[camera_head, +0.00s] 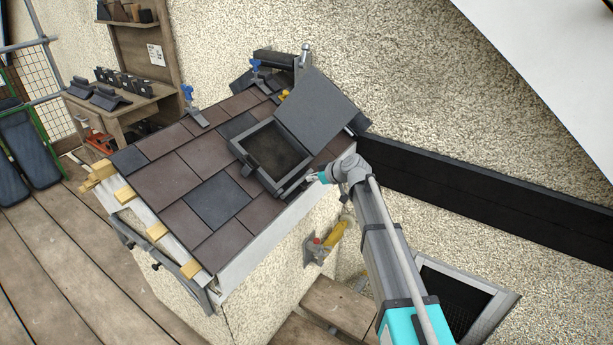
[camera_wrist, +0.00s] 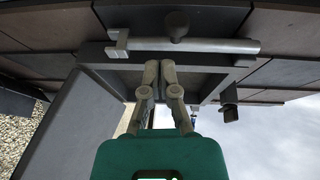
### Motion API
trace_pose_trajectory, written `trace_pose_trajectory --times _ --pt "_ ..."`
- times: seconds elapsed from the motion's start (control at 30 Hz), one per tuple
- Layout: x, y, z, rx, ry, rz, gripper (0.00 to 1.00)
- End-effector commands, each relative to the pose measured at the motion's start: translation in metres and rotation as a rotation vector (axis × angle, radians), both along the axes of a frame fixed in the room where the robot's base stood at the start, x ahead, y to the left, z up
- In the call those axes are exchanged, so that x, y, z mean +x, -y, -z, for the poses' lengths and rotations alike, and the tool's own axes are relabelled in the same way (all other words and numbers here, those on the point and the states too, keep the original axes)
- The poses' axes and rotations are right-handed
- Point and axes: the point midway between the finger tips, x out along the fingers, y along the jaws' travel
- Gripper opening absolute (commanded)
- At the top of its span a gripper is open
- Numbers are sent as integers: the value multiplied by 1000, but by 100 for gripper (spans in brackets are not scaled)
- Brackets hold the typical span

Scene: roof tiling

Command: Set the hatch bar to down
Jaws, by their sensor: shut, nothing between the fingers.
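The roof hatch has a dark frame (camera_head: 240,150) set in the tiled slope, and its lid (camera_head: 316,108) stands raised on the upper right side. A grey bar (camera_wrist: 215,46), apparently the hatch bar, lies along one edge of the frame in the wrist view, with a block at its left end and a dark knob (camera_wrist: 177,26) beside it. My gripper (camera_head: 316,178) is at the frame's lower right corner in the head view. In the wrist view my gripper (camera_wrist: 159,68) is shut and empty, its fingertips just below the bar; I cannot tell whether they touch.
Dark and brown tiles (camera_head: 185,170) surround the hatch. Blue-topped clamps (camera_head: 188,98) stand on the upper tiles. A yellow-handled tool (camera_head: 338,232) sits in a holder on the wall below. A wooden workbench (camera_head: 120,110) is at the far left. The plank floor (camera_head: 60,270) is mostly clear.

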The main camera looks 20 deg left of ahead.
Motion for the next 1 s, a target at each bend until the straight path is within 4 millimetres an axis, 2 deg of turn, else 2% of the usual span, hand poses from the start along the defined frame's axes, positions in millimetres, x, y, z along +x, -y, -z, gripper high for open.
trace_pose_trajectory --times 0.03,0.1,0.6,0.8,1.0 --pt "-2 8 -9 1 0 1 0" --pt "-3 17 -15 1 0 2 0" --pt "-10 75 -53 1 0 3 0" --pt "-12 86 -60 2 0 1 0" --pt "-11 89 -61 2 0 1 0"
